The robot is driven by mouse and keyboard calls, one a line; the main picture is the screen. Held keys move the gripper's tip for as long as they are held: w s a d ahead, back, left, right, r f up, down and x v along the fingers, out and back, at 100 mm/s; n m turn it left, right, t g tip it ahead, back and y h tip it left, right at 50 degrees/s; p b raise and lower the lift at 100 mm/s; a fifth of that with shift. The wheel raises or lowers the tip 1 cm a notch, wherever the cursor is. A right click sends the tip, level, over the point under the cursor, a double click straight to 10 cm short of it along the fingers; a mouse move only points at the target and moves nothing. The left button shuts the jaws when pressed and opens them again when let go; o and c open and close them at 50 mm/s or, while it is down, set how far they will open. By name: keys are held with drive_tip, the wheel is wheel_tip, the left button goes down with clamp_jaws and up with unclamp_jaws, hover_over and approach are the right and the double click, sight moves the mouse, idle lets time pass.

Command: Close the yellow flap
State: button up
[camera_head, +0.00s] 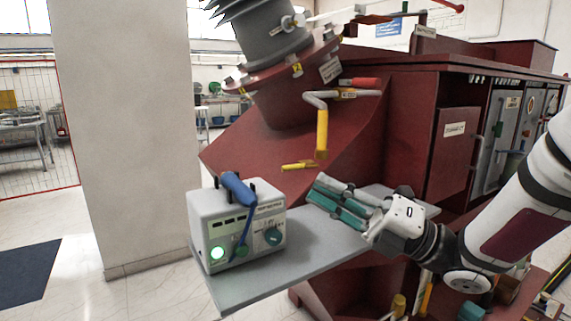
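A small flat yellow piece (299,166), which may be the flap, lies against the sloping dark red face of the transformer (250,150). A yellow grip (322,135) hangs upright above and to the right of it, on a bent whitish lever. I cannot tell for certain which yellow part is the flap. My gripper (315,194), with teal finger pads, points left over the grey shelf, below both yellow parts and apart from them in the picture. Its fingers lie close together and nothing shows between them. I cannot tell whether they are fully shut.
A grey shelf (250,285) juts out below my gripper. A grey test box (205,230) with a blue handset (238,188) on top stands at its left end. A red handle (362,82) and a large grey bushing (262,40) are above. Open floor lies at left.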

sight(285, 169)
drive_tip(key=p+x, duration=0.1)
drive_tip(key=x, duration=0.7)
clamp_jaws()
